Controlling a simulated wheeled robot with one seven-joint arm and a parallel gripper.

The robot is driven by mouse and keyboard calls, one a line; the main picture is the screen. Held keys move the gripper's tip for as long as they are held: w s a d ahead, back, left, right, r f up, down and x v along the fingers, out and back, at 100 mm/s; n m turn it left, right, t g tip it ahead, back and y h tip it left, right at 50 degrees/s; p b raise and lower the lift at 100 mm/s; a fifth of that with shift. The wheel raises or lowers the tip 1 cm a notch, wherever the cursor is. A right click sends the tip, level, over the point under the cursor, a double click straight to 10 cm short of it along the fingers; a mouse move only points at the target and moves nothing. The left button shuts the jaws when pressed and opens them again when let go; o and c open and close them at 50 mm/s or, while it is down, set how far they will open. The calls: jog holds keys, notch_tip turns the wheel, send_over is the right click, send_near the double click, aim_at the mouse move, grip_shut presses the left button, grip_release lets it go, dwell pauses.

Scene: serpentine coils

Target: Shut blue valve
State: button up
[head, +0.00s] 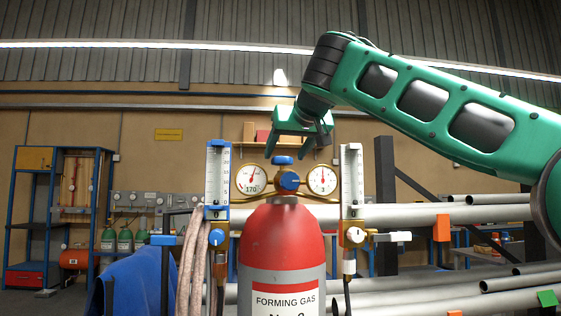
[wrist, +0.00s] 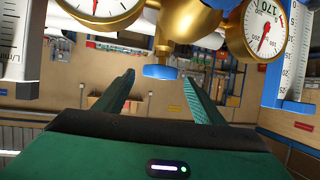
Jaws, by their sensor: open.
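Several blue parts show, and I cannot tell for sure which one the task means. A blue top knob (head: 283,160) sits above the red gas cylinder (head: 280,240). My gripper (head: 298,133) is open and empty, just above the regulator. In the upside-down wrist view, the top knob (wrist: 160,71) appears between the open fingertips of my gripper (wrist: 159,78); no contact is clear.
The left flowmeter (head: 217,175) has blue ends; the right flowmeter (head: 351,178) has white ends and a white lever (head: 390,237). Hoses (head: 192,255) hang at the left. Grey pipes (head: 430,216) lie behind.

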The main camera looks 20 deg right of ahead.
jog(key=shift+x, duration=1.3)
jog(key=c, duration=1.1)
jog(key=shift+o, duration=0.2)
jog(key=shift+h, duration=0.3)
jog(key=shift+w+a+m+g+h, duration=0.15)
jog(key=shift+m+g+h, duration=0.1)
jog(key=shift+m+h, duration=0.65)
jog(key=shift+s+a+m+g+h, duration=0.1)
jog(key=shift+a+m+g+h, duration=0.15)
jog(key=shift+m+h, duration=0.65)
jog(key=shift+w+a+m+g+h, duration=0.1)
jog(key=shift+m+g+h, duration=0.2)
jog(key=shift+m+h, duration=0.6)
jog(key=shift+w+a+r+m+g+h, duration=0.1)
jog(key=shift+a+m+g+h, duration=0.05)
jog(key=shift+m+g+h, duration=0.7)
jog(key=shift+w+a+r+m+g+h, duration=0.15)
jog(key=shift+m+g+h, duration=0.4)
jog(key=shift+m+h, duration=0.6)
jog(key=shift+a+m+g+h, duration=0.2)
jog(key=shift+m+g+h, duration=0.2)
jog(key=shift+m+g, duration=0.1)
